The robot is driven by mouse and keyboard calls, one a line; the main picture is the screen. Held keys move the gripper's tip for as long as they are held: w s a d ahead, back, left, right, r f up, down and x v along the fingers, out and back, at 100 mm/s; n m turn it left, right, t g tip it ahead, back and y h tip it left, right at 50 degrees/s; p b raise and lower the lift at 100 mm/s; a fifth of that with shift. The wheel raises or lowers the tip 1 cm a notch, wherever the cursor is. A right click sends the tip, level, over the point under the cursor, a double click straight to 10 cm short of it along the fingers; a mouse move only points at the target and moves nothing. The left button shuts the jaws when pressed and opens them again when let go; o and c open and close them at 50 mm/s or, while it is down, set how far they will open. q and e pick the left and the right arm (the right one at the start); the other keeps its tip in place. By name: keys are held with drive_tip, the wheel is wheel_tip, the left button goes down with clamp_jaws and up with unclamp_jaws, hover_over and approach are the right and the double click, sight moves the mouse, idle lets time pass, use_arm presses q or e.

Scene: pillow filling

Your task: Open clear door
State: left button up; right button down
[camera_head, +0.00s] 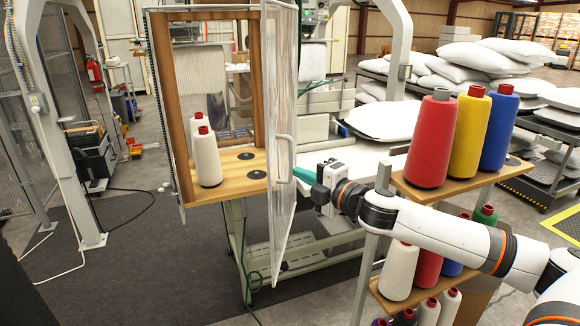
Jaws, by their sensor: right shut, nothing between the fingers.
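The clear door (284,215) is a tall transparent panel at the right side of a wooden-framed cabinet (178,100). It stands swung out toward me and I see it at a steep angle. Its pale vertical handle (292,160) is near mid-height. My right gripper (298,175), with teal fingertips, is just right of the handle, shut and empty. I cannot tell whether the fingertips touch the handle or door. White thread spools (206,160) stand on the cabinet's wooden floor. My left gripper is out of view.
A wooden shelf (455,187) with red, yellow and blue spools stands close to my right arm, with more spools below. A white work table (345,160) is behind the gripper. Dark mat (130,265) covers the open floor at left.

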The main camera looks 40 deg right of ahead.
sight(276, 161)
drive_tip(key=shift+w+a+p, duration=0.25)
drive_tip(key=shift+w+p, duration=0.35)
drive_tip(key=shift+w, duration=0.45)
drive_tip(key=shift+w+a+p, duration=0.2)
drive_tip(key=shift+w+p, duration=0.4)
drive_tip(key=shift+w, duration=0.45)
